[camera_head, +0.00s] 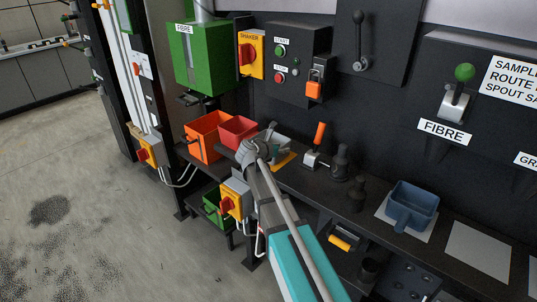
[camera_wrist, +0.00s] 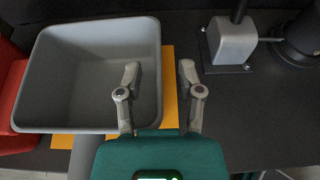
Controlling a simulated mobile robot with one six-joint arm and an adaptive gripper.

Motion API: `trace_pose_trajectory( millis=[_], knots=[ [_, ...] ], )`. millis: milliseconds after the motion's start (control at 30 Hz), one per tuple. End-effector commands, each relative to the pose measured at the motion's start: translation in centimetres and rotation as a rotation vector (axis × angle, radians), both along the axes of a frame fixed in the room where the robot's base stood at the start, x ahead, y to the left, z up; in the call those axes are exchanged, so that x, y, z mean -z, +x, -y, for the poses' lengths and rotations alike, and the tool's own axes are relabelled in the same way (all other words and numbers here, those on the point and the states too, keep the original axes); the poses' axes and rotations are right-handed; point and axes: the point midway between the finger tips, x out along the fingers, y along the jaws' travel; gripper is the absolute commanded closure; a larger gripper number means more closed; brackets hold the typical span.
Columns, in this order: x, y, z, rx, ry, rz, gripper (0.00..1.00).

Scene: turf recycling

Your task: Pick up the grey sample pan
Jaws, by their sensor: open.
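The grey sample pan (camera_wrist: 75,75) lies on an orange-yellow mat (camera_wrist: 170,95) at the left of the wrist view, its handle (camera_wrist: 82,155) pointing to the bottom. In the head view the pan (camera_head: 283,143) is mostly hidden behind my gripper (camera_head: 262,140). My gripper (camera_wrist: 159,72) is open and empty. In the wrist view its left finger overlaps the inside of the pan and its right finger is outside the right wall, so the fingers appear on either side of that wall. I cannot tell how far the fingertips reach down or whether they touch.
A red bin (camera_head: 238,131) stands close left of the pan, with an orange bin (camera_head: 204,136) beyond it. A toggle clamp with an orange handle (camera_head: 319,134) and dark posts stand to the right. A blue pan (camera_head: 411,206) sits farther right on the shelf.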

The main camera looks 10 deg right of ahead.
Motion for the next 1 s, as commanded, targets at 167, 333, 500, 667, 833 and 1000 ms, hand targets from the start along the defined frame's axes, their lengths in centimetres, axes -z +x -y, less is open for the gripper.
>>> trace_pose_trajectory(
  millis=[167,333,500,667,833,1000],
  knots=[
    [0.25,0.38,0.45,-0.001,0.0,0.0,0.52],
    [0.21,0.35,0.44,-0.001,0.0,0.0,0.52],
    [0.2,0.34,0.45,-0.001,0.0,0.0,0.52],
    [0.2,0.34,0.45,-0.001,0.0,0.0,0.53],
    [0.21,0.34,0.47,-0.001,0.0,0.0,0.85],
    [0.21,0.34,0.47,-0.001,0.0,0.0,1.0]
  ],
)
